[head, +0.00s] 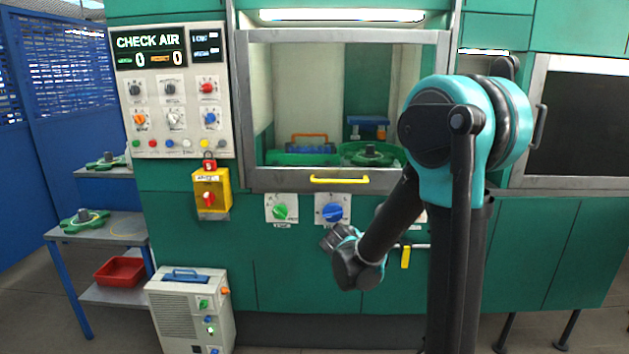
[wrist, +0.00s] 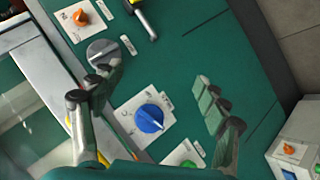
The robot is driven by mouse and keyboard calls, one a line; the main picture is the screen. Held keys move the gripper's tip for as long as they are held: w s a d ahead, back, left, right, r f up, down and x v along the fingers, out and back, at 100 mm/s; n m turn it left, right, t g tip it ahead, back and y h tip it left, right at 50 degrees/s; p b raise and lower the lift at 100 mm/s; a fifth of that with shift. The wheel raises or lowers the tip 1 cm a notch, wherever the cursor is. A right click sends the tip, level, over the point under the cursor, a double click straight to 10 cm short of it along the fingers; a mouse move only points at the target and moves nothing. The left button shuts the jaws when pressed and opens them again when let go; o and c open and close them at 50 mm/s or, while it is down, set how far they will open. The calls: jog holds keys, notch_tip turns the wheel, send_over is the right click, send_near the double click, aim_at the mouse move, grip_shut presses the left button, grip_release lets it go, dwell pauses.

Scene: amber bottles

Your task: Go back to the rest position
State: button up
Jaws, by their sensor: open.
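My gripper (head: 338,240) hangs in front of the green machine (head: 300,270), just below the blue knob (head: 332,211) in the head view. In the wrist view my gripper (wrist: 155,80) is open, its two fingers spread apart. The blue knob (wrist: 149,118) shows between and below the fingertips. A grey knob (wrist: 100,52) is close to the left fingertip, but I cannot tell whether they touch. No held object shows.
A window with a yellow handle (head: 339,180) is above the knobs. A yellow lever (head: 406,255) is right of my gripper. A white unit (head: 190,310) stands on the floor at left, beside a table (head: 120,228). Floor before the machine is partly clear.

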jog(key=s+d+f+m+g+y, duration=0.1)
jog(key=s+f+m+g, duration=0.1)
jog(key=s, duration=0.7)
jog(key=s+d+f+m+g+y, duration=0.2)
jog(key=s+f, duration=0.1)
jog(key=s, duration=0.6)
jog(key=s+d+f+m+g+y, duration=0.1)
jog(key=s+f+m+g, duration=0.1)
jog(key=s, duration=0.7)
jog(key=shift+d+f+y, duration=0.2)
jog(key=shift+f+y, duration=0.05)
jog(key=shift+y, duration=0.15)
